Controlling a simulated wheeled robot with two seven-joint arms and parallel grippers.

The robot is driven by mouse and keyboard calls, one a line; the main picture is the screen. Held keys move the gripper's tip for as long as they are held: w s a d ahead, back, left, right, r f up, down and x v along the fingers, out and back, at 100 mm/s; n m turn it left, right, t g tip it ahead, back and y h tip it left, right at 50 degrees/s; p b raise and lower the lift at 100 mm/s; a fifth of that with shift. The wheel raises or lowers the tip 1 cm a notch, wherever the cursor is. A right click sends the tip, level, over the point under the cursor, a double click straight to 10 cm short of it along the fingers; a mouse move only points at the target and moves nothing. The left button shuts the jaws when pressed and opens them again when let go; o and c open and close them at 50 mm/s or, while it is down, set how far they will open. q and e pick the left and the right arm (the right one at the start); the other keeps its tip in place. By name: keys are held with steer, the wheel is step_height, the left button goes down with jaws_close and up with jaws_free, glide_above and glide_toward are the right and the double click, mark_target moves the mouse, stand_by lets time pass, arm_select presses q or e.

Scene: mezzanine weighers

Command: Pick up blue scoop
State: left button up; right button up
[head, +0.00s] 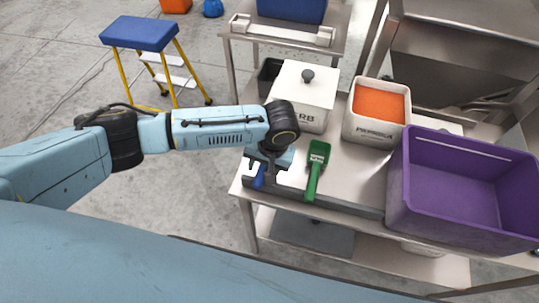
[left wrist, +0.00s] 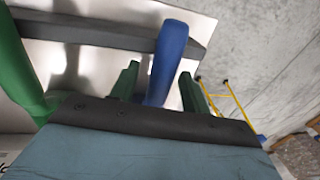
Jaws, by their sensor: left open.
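The blue scoop (head: 259,179) is at the left front of the steel table, mostly hidden under my left gripper (head: 267,170) in the head view. In the left wrist view its blue handle (left wrist: 168,56) runs between the two fingers of my left gripper (left wrist: 157,82). The fingers are open, one on each side of the handle, with a gap visible on both sides. The scoop's bowl is hidden. My right gripper is not in view.
A green scoop (head: 313,180) lies close to the right. Behind are a white lidded box (head: 318,98) and a bin of orange contents (head: 377,133). A purple crate (head: 432,207) stands to the right. A blue-topped step stool (head: 140,34) is on the floor.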

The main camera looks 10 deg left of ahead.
arm_select(q)
steer(key=shift+f, duration=0.15)
jaws_close()
